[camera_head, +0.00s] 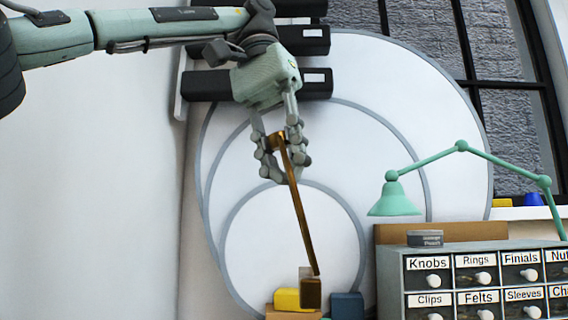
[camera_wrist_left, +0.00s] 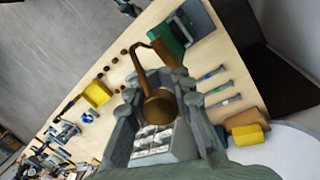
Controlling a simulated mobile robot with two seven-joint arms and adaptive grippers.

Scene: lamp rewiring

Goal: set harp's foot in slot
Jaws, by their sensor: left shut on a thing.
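The harp (camera_head: 300,215) is a thin bronze-brown bar. My left gripper (camera_head: 282,160) is shut on its upper part, and the harp hangs down, tilted with its lower end to the right. That lower end appears at the top of a small brown block (camera_head: 311,294); I cannot tell whether they touch. In the left wrist view the harp (camera_wrist_left: 139,68) shows as a bent bronze strip with a round bronze part (camera_wrist_left: 160,106) between the fingers of my left gripper (camera_wrist_left: 160,92). No slot can be clearly made out. My right gripper is not in view.
A yellow block (camera_head: 287,299) and a dark blue block (camera_head: 347,304) flank the brown block. A labelled drawer cabinet (camera_head: 440,256) stands at the right, with a green desk lamp (camera_head: 394,197) reaching over it. The left wrist view shows a wooden tabletop (camera_wrist_left: 118,78) with tools.

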